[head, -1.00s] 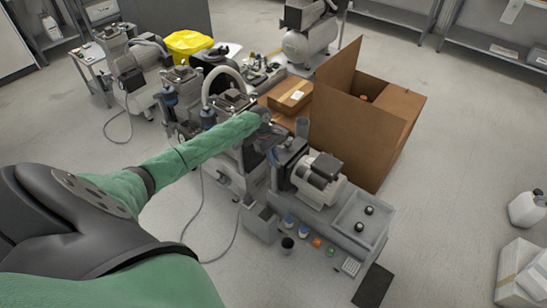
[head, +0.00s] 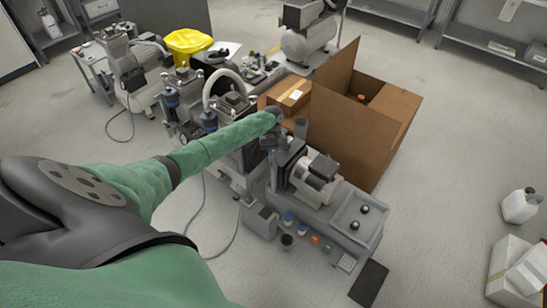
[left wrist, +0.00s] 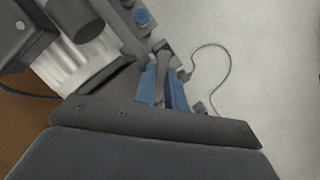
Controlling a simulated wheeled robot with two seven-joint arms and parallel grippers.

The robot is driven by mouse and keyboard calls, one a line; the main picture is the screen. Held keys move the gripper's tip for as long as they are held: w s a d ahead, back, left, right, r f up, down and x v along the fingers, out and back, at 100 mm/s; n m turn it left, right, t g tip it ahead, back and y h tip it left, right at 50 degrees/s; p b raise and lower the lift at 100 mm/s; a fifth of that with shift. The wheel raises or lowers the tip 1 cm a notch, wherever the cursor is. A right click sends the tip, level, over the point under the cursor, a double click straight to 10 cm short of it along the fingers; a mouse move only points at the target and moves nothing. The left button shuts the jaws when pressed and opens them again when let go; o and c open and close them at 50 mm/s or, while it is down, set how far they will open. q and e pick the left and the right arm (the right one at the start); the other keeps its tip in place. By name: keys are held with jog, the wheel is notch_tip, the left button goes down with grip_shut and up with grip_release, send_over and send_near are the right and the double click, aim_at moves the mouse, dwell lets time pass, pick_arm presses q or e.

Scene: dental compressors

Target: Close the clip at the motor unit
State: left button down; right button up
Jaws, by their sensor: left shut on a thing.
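The motor unit (head: 316,180), a grey and white motor on a grey bench, stands right of the middle in the head view. Part of it shows dark at the upper left of the left wrist view (left wrist: 75,18). My left gripper (head: 272,143) is at the left side of the motor unit, mostly hidden behind its own wrist. In the left wrist view its blue-padded fingers (left wrist: 163,88) are close around a narrow grey piece, which looks like the clip (left wrist: 162,66). The clip itself cannot be made out in the head view. My right gripper is not in view.
An open cardboard box (head: 352,135) stands right behind the motor unit. A grey tray with two black knobs (head: 362,218) lies to its right. Other compressors (head: 140,75) and a yellow bin (head: 188,43) stand at the back left.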

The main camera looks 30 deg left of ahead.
pick_arm(q)
jog(key=m+y+p, duration=0.1)
jog(key=m, duration=0.1)
jog(key=shift+d+m+g, duration=0.15)
jog(key=shift+m+g, duration=0.15)
jog(key=shift+m, duration=0.1)
jog(key=shift+d+m+y+p, duration=0.1)
jog(key=shift+m+y+p, duration=0.9)
jog(key=shift+m, duration=1.8)
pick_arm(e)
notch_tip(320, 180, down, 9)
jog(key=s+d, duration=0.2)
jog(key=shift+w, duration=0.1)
pick_arm(q)
jog(key=c, duration=1.5)
grip_release()
jog(key=shift+o, duration=0.2)
jog(key=shift+w, duration=0.1)
